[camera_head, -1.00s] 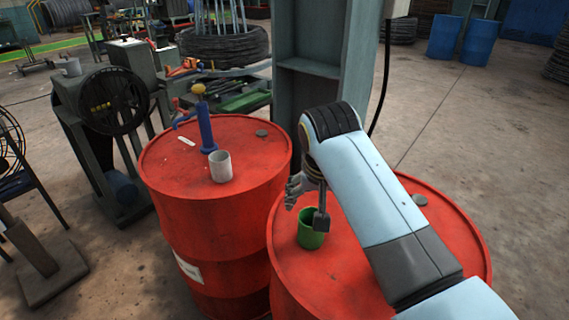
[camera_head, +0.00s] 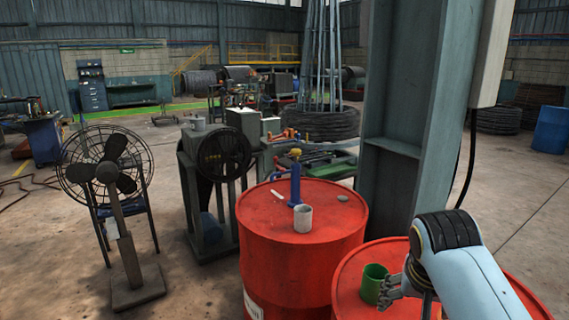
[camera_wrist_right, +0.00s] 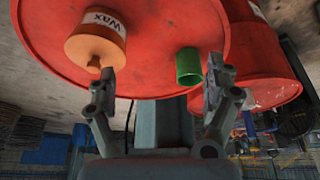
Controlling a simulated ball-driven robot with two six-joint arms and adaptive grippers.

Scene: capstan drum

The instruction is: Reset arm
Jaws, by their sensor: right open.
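My right gripper (camera_head: 396,290) is beside a green cup (camera_head: 374,283) on the nearer red drum (camera_head: 352,275). In the right wrist view, its two fingers (camera_wrist_right: 160,72) stand wide apart with nothing held between them. The green cup (camera_wrist_right: 188,66) shows close to the right finger there; whether they touch I cannot tell. An orange container marked WAX (camera_wrist_right: 97,40) is near the left finger in that view. My own arm hides much of the nearer drum in the head view. My left gripper is not in view.
A second red drum (camera_head: 300,255) bears a grey cup (camera_head: 303,218), a blue pump-like item (camera_head: 295,184) and small flat pieces. A steel column (camera_head: 405,110) stands behind the drums. A pedestal fan (camera_head: 108,172) stands at left.

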